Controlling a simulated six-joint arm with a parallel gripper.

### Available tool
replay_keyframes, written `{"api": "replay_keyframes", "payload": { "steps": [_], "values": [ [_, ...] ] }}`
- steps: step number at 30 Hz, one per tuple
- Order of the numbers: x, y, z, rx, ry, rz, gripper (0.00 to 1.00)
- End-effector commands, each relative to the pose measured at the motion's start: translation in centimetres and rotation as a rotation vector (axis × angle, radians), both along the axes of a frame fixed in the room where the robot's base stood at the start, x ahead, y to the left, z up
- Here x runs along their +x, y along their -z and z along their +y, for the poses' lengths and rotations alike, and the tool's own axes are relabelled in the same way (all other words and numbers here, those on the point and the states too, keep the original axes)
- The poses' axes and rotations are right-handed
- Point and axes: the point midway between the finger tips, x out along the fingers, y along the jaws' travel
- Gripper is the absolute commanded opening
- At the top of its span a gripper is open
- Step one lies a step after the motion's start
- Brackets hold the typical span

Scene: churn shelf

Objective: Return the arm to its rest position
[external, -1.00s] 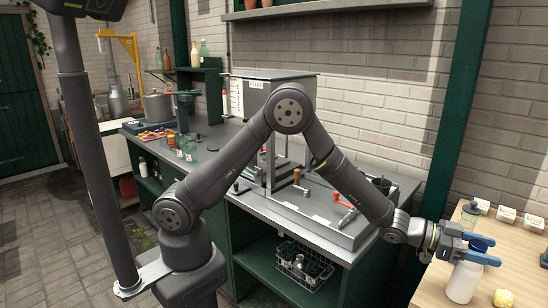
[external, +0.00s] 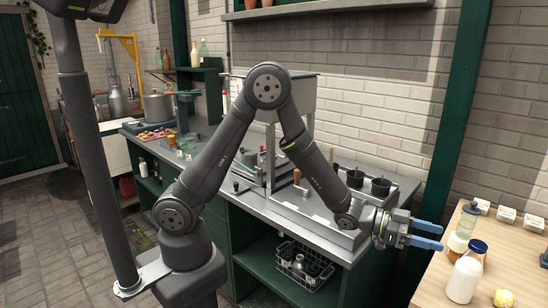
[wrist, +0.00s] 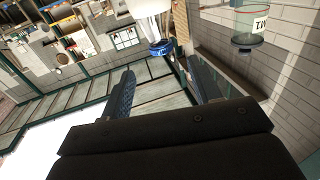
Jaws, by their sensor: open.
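My gripper (external: 427,235) is open and empty. Its two blue fingers point right, to the left of a white bottle (external: 464,277) with a blue cap that stands upright on the wooden table. The fingers are apart from the bottle. In the wrist view my gripper (wrist: 160,85) shows its two fingers spread with nothing between them. The bottle's blue cap (wrist: 160,47) appears beyond the fingertips in that view. My arm is bent, with its elbow raised over the counter.
The wooden table (external: 425,291) at right also holds a clear jar (external: 468,218), small white boxes (external: 507,214) and a yellow item (external: 503,298). The grey counter (external: 335,240) with black cups (external: 380,186) lies behind my forearm. A wire basket (external: 304,266) sits on the shelf below.

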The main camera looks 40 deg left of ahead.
Motion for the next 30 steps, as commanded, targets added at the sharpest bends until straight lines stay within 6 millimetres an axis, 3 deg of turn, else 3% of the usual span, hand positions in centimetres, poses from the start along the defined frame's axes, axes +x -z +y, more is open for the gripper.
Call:
{"api": "replay_keyframes", "payload": {
  "steps": [16,30],
  "values": [
    [0.2,0.0,-0.9,0.000,0.001,0.000,0.57],
    [2.1,0.0,-9.1,-0.001,0.002,0.000,0.57]
  ]
}}
